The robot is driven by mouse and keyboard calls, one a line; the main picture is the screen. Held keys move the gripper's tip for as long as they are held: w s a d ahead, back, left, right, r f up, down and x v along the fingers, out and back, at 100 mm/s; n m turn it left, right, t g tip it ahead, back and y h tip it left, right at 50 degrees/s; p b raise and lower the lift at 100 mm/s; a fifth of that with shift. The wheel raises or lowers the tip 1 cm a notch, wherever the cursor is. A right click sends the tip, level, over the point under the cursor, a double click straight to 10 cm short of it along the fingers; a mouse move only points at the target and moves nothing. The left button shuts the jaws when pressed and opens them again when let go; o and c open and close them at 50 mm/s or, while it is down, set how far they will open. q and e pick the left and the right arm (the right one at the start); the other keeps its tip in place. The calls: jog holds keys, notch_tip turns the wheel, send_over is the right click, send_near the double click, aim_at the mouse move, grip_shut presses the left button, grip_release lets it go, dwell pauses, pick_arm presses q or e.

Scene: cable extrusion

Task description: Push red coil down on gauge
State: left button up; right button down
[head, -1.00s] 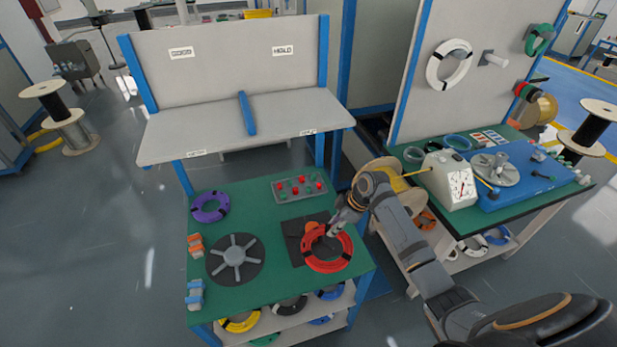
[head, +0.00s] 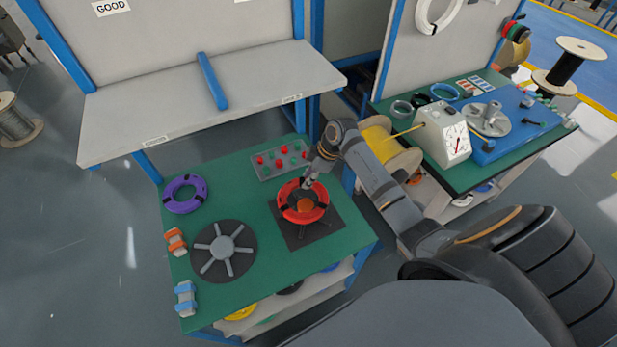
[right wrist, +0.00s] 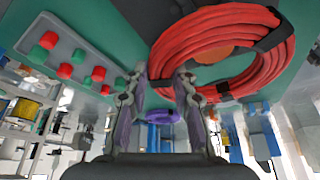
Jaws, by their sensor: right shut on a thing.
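The red coil (head: 318,212) with black ties is over the dark square gauge plate (head: 322,234) on the green table. An orange hub (head: 305,204) shows inside the coil's ring, and dark legs show below its near edge. Whether the coil rests on the gauge or hovers just above it, I cannot tell. My right gripper (head: 309,182) is shut on the coil's far edge. In the right wrist view the fingers (right wrist: 160,82) are at the near rim of the red coil (right wrist: 215,25). My left gripper is not in view.
A dark disc with grey spokes (head: 223,250) lies left of the gauge. A purple coil (head: 185,194), orange and blue clamps (head: 175,241) and a grey button panel (head: 280,159) are also on the table. A grey shelf (head: 215,100) stands behind. A second bench is at right.

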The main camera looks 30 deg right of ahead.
jog(key=shift+s+f+b, duration=0.15)
jog(key=shift+f+b, duration=0.2)
jog(key=shift+f, duration=0.25)
jog(key=shift+r, duration=0.1)
jog(key=shift+s+d+p, duration=0.2)
jog(key=shift+p, duration=0.3)
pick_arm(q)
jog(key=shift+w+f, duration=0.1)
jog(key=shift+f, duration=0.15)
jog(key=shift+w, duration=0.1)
pick_arm(e)
jog(key=shift+f, duration=0.2)
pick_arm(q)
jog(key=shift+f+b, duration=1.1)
pick_arm(e)
jog(key=shift+f, duration=1.9)
pick_arm(q)
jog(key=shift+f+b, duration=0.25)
jog(key=shift+b, duration=0.05)
pick_arm(e)
jog(key=shift+f, duration=0.6)
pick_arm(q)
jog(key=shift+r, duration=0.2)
pick_arm(e)
jog(key=shift+s+f, duration=0.15)
